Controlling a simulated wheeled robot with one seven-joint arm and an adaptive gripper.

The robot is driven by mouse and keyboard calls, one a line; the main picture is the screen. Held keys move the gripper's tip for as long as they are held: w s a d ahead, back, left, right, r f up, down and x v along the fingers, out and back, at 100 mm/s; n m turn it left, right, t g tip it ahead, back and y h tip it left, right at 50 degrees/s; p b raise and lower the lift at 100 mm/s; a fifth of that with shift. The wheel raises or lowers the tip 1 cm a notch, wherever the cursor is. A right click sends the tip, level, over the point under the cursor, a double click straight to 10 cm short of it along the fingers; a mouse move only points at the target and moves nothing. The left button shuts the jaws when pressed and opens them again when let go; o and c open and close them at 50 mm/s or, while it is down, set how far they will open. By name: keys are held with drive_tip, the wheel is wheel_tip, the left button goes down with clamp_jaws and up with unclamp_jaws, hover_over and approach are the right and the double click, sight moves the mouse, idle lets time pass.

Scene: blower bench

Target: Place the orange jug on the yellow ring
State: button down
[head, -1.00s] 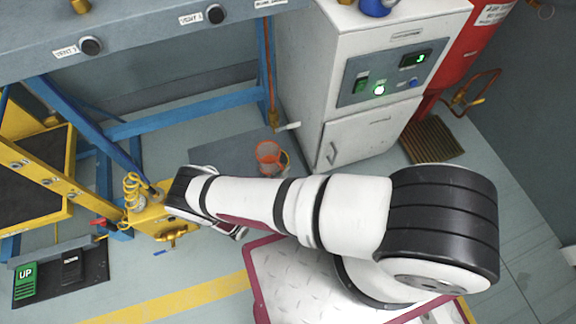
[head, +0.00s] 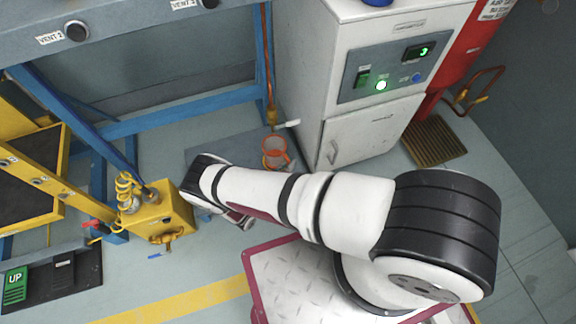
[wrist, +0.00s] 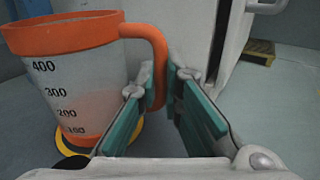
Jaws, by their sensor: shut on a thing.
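The orange jug (head: 275,152) is upright near the foot of the white cabinet in the head view. In the wrist view the jug (wrist: 82,90) fills the left side, with an orange rim, a clear body and black volume marks. My gripper (wrist: 160,86) is shut on its orange handle, the green-padded fingers on either side. The yellow ring (wrist: 66,148) shows in part low around the jug's base. I cannot tell whether the jug touches it or hangs just above.
The white cabinet (head: 345,100) stands close behind the jug. A yellow box with a coiled hose (head: 165,215) is left of my arm. The blue bench frame (head: 180,110) and red tank (head: 470,45) stand behind.

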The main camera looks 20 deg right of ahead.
drive_tip(key=shift+f, duration=0.2)
drive_tip(key=c, duration=1.7)
unclamp_jaws()
drive_tip(key=shift+r, duration=0.2)
drive_tip(key=p+v, duration=0.1)
drive_tip(key=v, duration=1.1)
